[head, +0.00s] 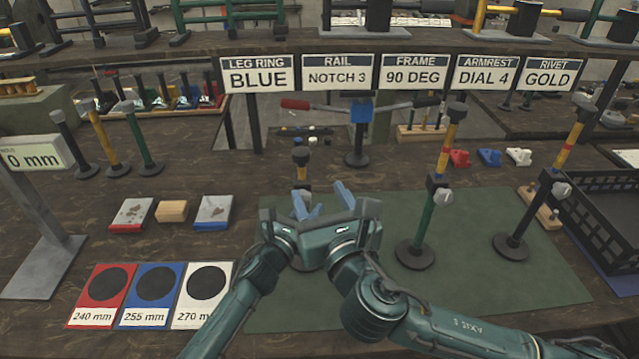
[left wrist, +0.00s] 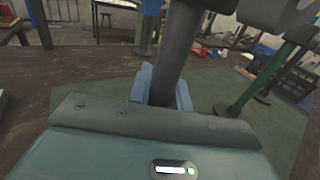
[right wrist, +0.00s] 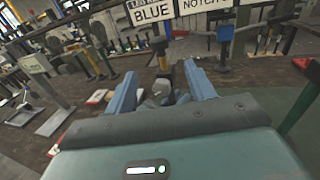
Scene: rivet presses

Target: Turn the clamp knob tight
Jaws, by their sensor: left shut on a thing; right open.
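The leg (head: 301,160) in front of me has a dark top with a yellow part below; my grippers hide most of it in the head view. My left gripper (head: 299,206) is shut on its dark post (left wrist: 178,50), which stands between the fingers in the left wrist view. My right gripper (head: 328,203) is open beside the left one. In the right wrist view, a small grey clamp knob (right wrist: 161,90) shows between its spread blue fingers, partly hidden. Whether the fingers touch the knob cannot be told.
Two similar legs with grey knobs, one green and yellow (head: 428,222) and one dark and yellow (head: 540,205), stand to the right. A black crate (head: 605,215) is at far right. Red, blue and white length cards (head: 155,318) lie at front left. The green mat (head: 480,290) has free room.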

